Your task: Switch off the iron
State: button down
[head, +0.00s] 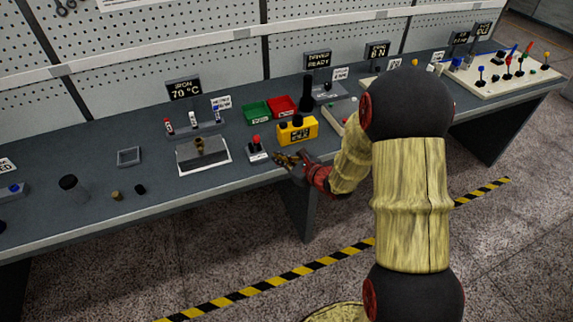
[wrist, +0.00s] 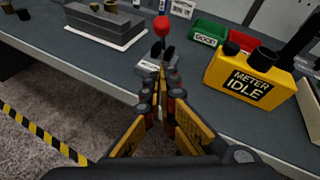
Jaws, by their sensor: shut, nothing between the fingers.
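A dark display (head: 184,89) reads IRON 70 °C at the back of the bench. A small row of red, white and blue-topped pieces (head: 193,122) stands below it. A red-knobbed lever (head: 256,142) stands upright on a small base near the front edge; in the wrist view its red knob (wrist: 162,28) shows just beyond my fingertips. My gripper (head: 279,158) is shut and empty, just right of the lever base. It also shows in the wrist view (wrist: 163,54), where its fingers partly hide the base. I cannot tell whether it touches the lever, or read the base's label.
A yellow meter (head: 298,130) reading IDLE stands close right of my gripper. Green (head: 257,112) and red (head: 282,106) bins sit behind. A grey block on a white-edged plate (head: 203,153) lies to the left. The bench front edge runs just below my gripper.

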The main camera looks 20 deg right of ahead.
aim_at(256, 139)
jog(key=w, duration=0.1)
jog(key=w+a, duration=0.1)
jog(key=w, duration=0.1)
jog(key=w+a+b, duration=0.1)
jog(key=shift+w+a+r, duration=0.1)
jog(key=shift+w+a, duration=0.05)
jog(key=shift+w, duration=0.15)
jog(key=shift+w+a+r, duration=0.2)
jog(key=shift+w, duration=0.3)
jog(key=shift+r+p, duration=0.2)
jog(key=shift+p, duration=0.15)
jog(key=shift+r+p, duration=0.1)
jog(key=shift+p, duration=0.2)
jog(key=shift+w+g, duration=0.1)
jog(key=shift+g, duration=0.2)
